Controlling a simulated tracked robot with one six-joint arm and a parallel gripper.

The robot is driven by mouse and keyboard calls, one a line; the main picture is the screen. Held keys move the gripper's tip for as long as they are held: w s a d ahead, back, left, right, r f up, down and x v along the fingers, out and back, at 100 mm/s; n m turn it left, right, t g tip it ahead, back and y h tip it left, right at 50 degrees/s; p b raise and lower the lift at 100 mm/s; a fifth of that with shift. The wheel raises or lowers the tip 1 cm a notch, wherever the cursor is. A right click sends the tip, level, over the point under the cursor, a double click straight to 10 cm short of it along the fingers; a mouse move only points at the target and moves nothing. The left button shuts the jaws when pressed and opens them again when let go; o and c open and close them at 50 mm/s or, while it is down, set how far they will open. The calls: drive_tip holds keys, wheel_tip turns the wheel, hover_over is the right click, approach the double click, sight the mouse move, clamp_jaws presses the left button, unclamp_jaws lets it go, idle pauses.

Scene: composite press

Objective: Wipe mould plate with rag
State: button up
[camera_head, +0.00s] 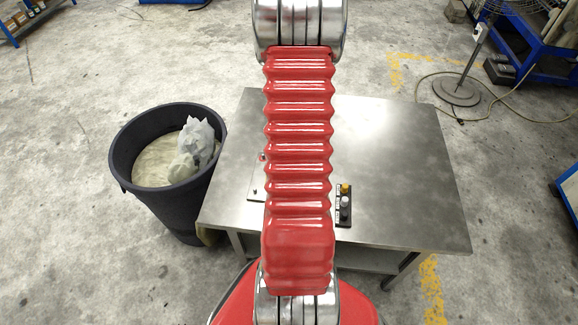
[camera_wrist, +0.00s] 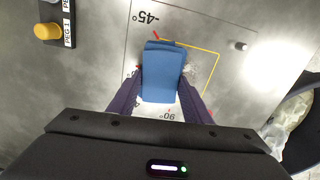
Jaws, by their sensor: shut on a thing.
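My gripper (camera_wrist: 160,80) shows in the wrist view, its two dark purple fingers shut on the sides of a folded blue cloth, the rag (camera_wrist: 162,68). The rag is over a grey plate (camera_wrist: 195,27) with a thin dark outline, angle marks "-45°" and "90", and a yellow corner line. I take this for the mould plate. I cannot tell whether the rag touches it. A pale patch shows below the rag between the fingers. In the head view my red arm hides the gripper, the rag and most of the plate; a plate edge (camera_head: 256,182) shows left of the arm.
The metal table (camera_head: 405,165) is mostly clear on the right. A black holder with yellow and grey pegs (camera_head: 344,205) stands right of my arm. A dark bin (camera_head: 172,205) with crumpled pale material stands at the table's left.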

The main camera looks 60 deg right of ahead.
drive_tip(key=shift+f, duration=0.1)
idle(0.5)
drive_tip(key=shift+w, duration=0.15)
drive_tip(key=shift+w+a, duration=0.25)
drive_tip(key=shift+w, duration=0.3)
drive_tip(key=shift+w+a, duration=0.25)
drive_tip(key=shift+w, duration=0.25)
drive_tip(key=shift+w+a, duration=0.25)
drive_tip(key=shift+w, duration=0.3)
drive_tip(key=shift+w+a, duration=0.25)
drive_tip(key=shift+w, duration=0.3)
drive_tip(key=shift+w+a, duration=0.3)
drive_tip(key=shift+w, duration=0.3)
drive_tip(key=shift+w+a, duration=0.25)
drive_tip(key=shift+w, duration=0.3)
